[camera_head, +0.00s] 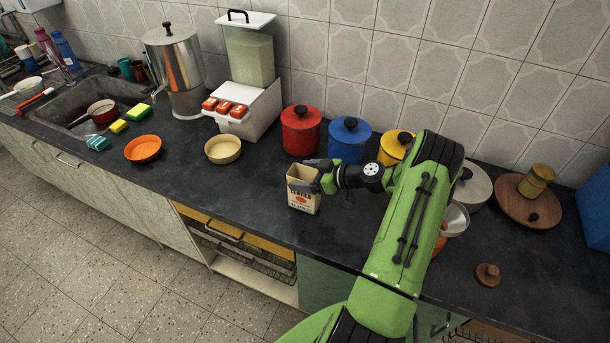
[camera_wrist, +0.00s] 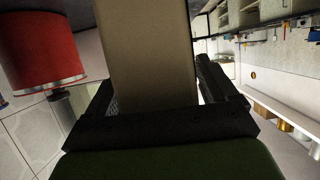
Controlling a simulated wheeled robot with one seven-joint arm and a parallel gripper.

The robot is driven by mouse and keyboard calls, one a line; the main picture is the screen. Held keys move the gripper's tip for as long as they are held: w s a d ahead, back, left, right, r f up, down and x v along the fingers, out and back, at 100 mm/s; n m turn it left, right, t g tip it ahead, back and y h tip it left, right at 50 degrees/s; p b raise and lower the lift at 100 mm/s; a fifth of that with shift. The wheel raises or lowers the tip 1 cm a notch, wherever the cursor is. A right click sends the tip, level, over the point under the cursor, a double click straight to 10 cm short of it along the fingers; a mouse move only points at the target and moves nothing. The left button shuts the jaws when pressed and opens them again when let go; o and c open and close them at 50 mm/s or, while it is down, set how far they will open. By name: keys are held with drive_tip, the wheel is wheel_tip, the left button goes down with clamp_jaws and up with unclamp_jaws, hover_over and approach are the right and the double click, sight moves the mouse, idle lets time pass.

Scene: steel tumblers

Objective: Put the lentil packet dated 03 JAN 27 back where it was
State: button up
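A tan, open-topped packet (camera_head: 303,201) with dark lettering and an orange mark is at the front part of the dark counter, in front of the red canister. Its date is too small to read. My gripper (camera_head: 322,178) reaches it from the right, with its fingers on either side of its upper part. In the wrist view the packet's plain tan face (camera_wrist: 152,50) fills the space between the fingers (camera_wrist: 152,90), which appear closed on it. I cannot tell whether its base touches the counter.
Red (camera_head: 300,131), blue (camera_head: 349,140) and yellow (camera_head: 394,146) canisters stand behind. A white dispenser (camera_head: 250,60) with red packets (camera_head: 224,107) on its base, a cream bowl (camera_head: 222,150) and an orange bowl (camera_head: 143,149) are left. Counter is clear between bowl and packet.

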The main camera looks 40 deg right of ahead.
drive_tip(key=shift+r, duration=0.2)
drive_tip(key=v, duration=1.2)
drive_tip(key=a+r+g+h, duration=0.1)
drive_tip(key=a+r+g, duration=0.4)
drive_tip(key=a, duration=0.5)
drive_tip(key=a+r+g+h, duration=0.2)
drive_tip(key=a+r, duration=0.5)
drive_tip(key=a, duration=0.2)
drive_tip(key=s+a+r+m+h, duration=0.1)
drive_tip(key=s+a+r+m, duration=0.1)
drive_tip(key=s, duration=0.3)
drive_tip(key=s+a+r+m+h, duration=0.1)
drive_tip(key=s+a+r+m, duration=0.1)
drive_tip(key=s, duration=0.4)
drive_tip(key=s+a+r+m+h, duration=0.1)
drive_tip(key=s+a+r+m, duration=0.1)
drive_tip(key=s+a, duration=0.2)
drive_tip(key=shift+s+a+t+h, duration=0.2)
drive_tip(key=shift+s+t+h, duration=0.2)
drive_tip(key=shift+s, duration=0.7)
